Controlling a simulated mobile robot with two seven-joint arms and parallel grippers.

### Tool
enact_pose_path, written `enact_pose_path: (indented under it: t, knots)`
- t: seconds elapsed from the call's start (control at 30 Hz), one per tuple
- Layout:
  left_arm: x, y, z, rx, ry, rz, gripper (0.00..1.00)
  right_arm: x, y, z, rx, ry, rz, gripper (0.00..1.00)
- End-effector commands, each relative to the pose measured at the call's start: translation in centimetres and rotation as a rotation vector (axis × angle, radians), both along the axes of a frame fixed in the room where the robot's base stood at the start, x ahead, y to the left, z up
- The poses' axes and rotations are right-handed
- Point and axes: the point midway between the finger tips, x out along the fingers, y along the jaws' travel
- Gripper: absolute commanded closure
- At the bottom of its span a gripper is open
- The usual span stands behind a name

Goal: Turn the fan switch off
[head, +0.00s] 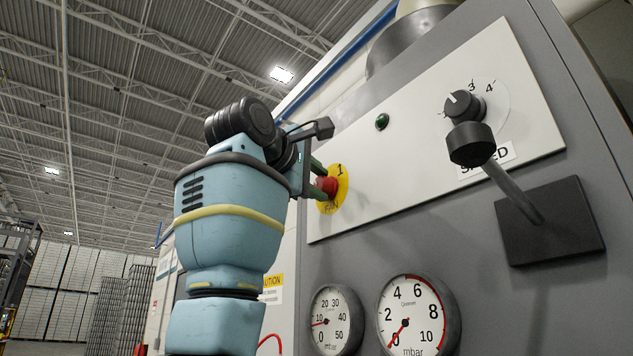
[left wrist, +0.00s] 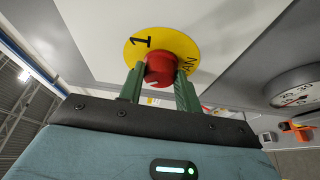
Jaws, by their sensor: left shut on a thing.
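The fan switch is a red knob (head: 326,186) on a round yellow plate (head: 339,186) set in the white panel of a grey machine. The plate carries a "1", and part of the word "FAN" shows in the left wrist view. My left gripper (head: 318,180) is at the knob. In the left wrist view its green fingers (left wrist: 160,88) stand on either side of the red knob (left wrist: 160,68) and are closed on it. The fingers partly cover the plate (left wrist: 163,47). My right gripper is in neither view.
Two round gauges (head: 334,318) (head: 414,316) sit below. An orange part (left wrist: 297,130) shows at the right in the wrist view.

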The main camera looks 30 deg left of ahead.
Motion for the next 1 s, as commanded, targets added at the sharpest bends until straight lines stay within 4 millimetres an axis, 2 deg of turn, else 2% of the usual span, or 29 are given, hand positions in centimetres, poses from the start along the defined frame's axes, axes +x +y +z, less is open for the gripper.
enact_pose_path:
  t: [0.67, 0.7, 0.87, 1.0]
  knots:
    - [0.09, -0.01, -0.02, -0.062, 0.028, -0.001, 0.89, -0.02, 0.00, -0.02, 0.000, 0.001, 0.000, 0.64]
    - [0.08, 0.00, -0.01, -0.062, 0.028, -0.001, 0.65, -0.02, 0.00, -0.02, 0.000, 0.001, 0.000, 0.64]
    - [0.07, 0.01, 0.01, -0.061, 0.027, 0.000, 0.44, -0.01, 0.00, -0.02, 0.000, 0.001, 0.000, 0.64]
    - [0.04, 0.01, 0.04, -0.061, 0.026, 0.000, 0.44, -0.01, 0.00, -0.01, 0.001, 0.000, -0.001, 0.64]
